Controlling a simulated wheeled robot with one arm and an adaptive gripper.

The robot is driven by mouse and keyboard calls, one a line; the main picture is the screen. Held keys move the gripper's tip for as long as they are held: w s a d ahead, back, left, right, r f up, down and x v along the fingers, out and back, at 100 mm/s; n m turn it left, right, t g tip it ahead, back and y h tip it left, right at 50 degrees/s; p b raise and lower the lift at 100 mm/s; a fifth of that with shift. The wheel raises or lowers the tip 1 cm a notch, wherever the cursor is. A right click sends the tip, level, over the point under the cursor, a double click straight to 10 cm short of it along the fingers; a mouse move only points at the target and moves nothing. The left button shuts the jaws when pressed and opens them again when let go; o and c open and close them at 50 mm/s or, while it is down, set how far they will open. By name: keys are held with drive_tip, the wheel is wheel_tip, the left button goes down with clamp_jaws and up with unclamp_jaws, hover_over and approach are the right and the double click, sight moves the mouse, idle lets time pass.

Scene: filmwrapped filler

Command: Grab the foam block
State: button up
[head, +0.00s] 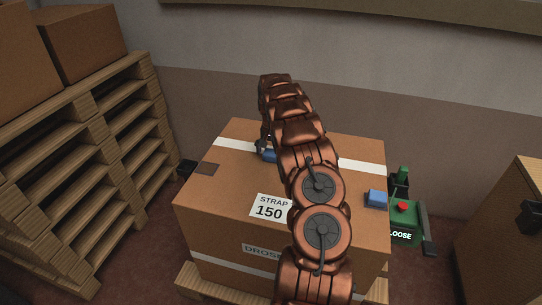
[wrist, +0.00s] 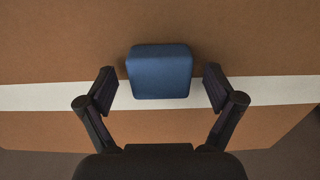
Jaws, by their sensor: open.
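A blue block with rounded edges, which looks like the foam block (wrist: 160,72), lies on top of the large cardboard box, over or beside the white strap. In the head view the foam block (head: 268,156) shows only partly, as my arm hides much of it. My gripper (wrist: 159,87) is open above the box, with one finger on each side of the block and a gap on both sides. The block is slightly forward of the fingertips in the wrist view. Whether the fingers are down at its height is hard to tell.
Another box (head: 510,230) stands far right.

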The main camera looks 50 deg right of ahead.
drive_tip(key=shift+c, duration=0.4)
drive_tip(key=c, duration=1)
drive_tip(key=shift+o, duration=0.2)
